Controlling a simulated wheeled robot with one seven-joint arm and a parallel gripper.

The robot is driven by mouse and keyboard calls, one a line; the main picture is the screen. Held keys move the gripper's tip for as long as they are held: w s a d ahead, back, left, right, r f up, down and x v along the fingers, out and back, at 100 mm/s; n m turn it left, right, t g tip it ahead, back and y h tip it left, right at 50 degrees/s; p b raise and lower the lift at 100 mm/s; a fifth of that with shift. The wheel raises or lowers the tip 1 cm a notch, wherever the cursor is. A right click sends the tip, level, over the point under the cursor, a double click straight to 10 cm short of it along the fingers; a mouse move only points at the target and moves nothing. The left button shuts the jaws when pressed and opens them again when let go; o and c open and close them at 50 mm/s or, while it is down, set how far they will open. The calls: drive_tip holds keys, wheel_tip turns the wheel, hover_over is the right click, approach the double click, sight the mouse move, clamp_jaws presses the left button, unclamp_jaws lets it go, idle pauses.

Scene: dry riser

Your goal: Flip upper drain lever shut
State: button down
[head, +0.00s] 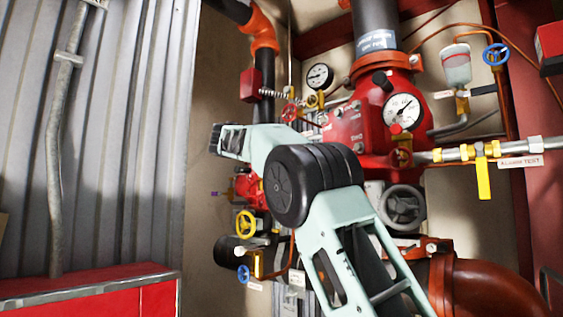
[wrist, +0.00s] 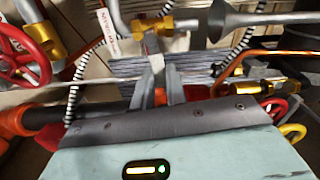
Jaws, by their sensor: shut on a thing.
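In the wrist view, a brass valve (wrist: 150,25) sits on a grey pipe at the top middle. A grey lever-like piece (wrist: 154,52) runs down from it between the fingers of my gripper (wrist: 161,86). My gripper is shut on this piece, which I take to be the upper drain lever. Its lower end is hard to make out between the fingers. A white tag (wrist: 106,25) with red print hangs left of the valve. In the head view my arm hides this valve and the fingertips.
A red handwheel (wrist: 20,55) is close on the left in the wrist view. In the head view, the red valve body (head: 345,130) with gauges stands behind my arm. A yellow lever (head: 483,178) hangs at right. Corrugated metal (head: 110,150) walls the left.

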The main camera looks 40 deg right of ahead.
drive_tip(key=shift+r+m, duration=0.25)
drive_tip(key=shift+m, duration=0.45)
drive_tip(key=c, duration=1.4)
unclamp_jaws()
drive_tip(key=shift+a, duration=0.1)
drive_tip(key=s+a+b, duration=0.1)
drive_tip(key=a+b, duration=0.2)
drive_tip(key=a, duration=1.4)
drive_tip(key=shift+s+a+b, duration=0.15)
drive_tip(key=shift+s+b, duration=0.05)
drive_tip(key=shift+b, duration=0.15)
